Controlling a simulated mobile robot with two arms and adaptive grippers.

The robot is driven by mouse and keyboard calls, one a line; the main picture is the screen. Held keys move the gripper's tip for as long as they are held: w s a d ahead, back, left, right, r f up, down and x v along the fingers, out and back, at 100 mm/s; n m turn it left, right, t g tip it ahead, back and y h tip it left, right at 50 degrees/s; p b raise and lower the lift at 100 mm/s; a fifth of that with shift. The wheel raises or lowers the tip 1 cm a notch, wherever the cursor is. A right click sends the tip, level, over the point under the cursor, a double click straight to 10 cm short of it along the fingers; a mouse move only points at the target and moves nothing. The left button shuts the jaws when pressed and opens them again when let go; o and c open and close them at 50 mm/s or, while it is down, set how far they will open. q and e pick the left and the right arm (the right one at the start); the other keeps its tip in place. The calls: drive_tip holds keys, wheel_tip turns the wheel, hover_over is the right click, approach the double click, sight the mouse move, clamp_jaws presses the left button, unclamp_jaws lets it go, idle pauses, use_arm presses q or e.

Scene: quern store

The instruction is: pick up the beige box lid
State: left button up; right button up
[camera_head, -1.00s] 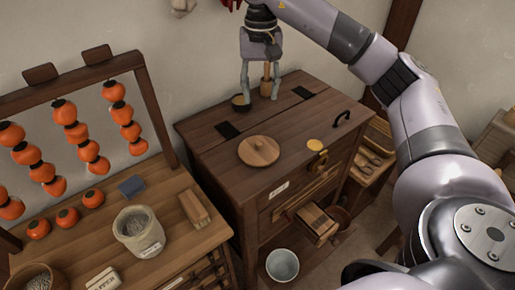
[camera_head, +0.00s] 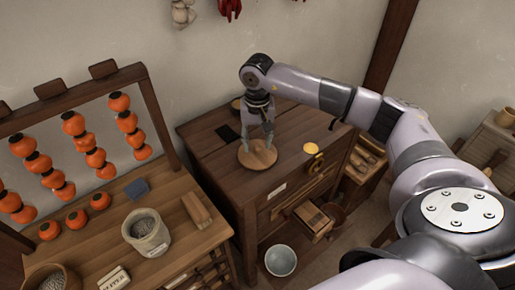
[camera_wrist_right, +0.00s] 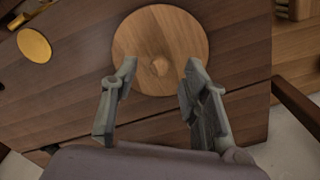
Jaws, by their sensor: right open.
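The beige box lid (camera_head: 258,157) is a round light-wood disc lying flat on top of the dark wooden cabinet. My right gripper (camera_head: 268,142) is open over the lid, pointing down. My left gripper is not in view.
A yellow disc (camera_head: 311,149) lies right of the lid on the dark cabinet (camera_head: 212,157). The left bench holds a labelled jar (camera_head: 147,235), a wooden block (camera_head: 196,208) and a persimmon rack (camera_head: 156,120). A pale bucket (camera_head: 281,261) stands below.

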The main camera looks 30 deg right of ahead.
drive_tip(key=shift+f, duration=0.8)
drive_tip(key=shift+c, duration=0.2)
clamp_jaws()
